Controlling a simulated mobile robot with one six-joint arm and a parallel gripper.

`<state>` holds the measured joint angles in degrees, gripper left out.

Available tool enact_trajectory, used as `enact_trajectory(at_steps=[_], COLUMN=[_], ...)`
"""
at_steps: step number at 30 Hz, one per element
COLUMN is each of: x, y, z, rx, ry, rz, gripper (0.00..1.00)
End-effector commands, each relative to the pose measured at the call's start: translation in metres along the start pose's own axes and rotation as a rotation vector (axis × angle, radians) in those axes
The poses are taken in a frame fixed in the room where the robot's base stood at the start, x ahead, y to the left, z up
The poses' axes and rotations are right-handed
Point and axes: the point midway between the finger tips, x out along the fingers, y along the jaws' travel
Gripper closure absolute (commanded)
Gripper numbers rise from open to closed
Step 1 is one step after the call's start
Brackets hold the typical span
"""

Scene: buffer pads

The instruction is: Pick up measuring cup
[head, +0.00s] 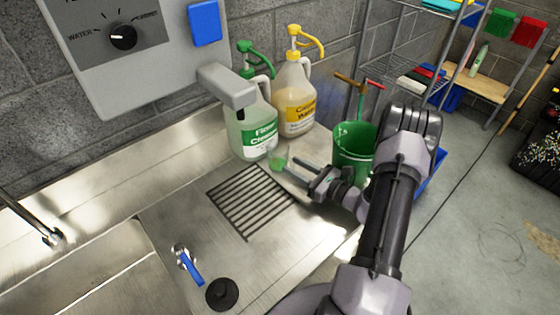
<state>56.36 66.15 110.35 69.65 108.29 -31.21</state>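A small green cup (279,162), which looks like the measuring cup, is on the steel counter in front of the green-labelled jug. My gripper (291,168) reaches in from the right, low over the counter, with its fingers pointing left at the cup. The two fingers look apart, and the cup is at or just beyond their tips. I cannot tell whether they touch it.
A green-labelled jug (255,139) and a yellow-labelled jug (295,105) with pump tops stand behind the cup. A green bucket (354,143) stands behind my arm. A slotted drain (250,202) and a blue-handled valve (189,266) are to the front left.

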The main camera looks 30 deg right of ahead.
Motion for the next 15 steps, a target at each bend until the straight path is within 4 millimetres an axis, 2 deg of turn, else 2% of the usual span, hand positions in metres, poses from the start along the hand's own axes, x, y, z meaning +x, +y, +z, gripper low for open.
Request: enact_trajectory(at_steps=[3,4,9,15], x=[-0.0004,-0.0004,-0.0006,-0.0007], y=[-0.0001,-0.0001,0.0,0.0], z=[0.0006,0.0006,0.0005,0.0004], rx=[0.0,0.0,0.0,0.0], ry=[0.0,0.0,0.0,0.0], rz=[0.0,0.0,0.0,0.0], gripper=[0.63,0.67,1.0,1.0])
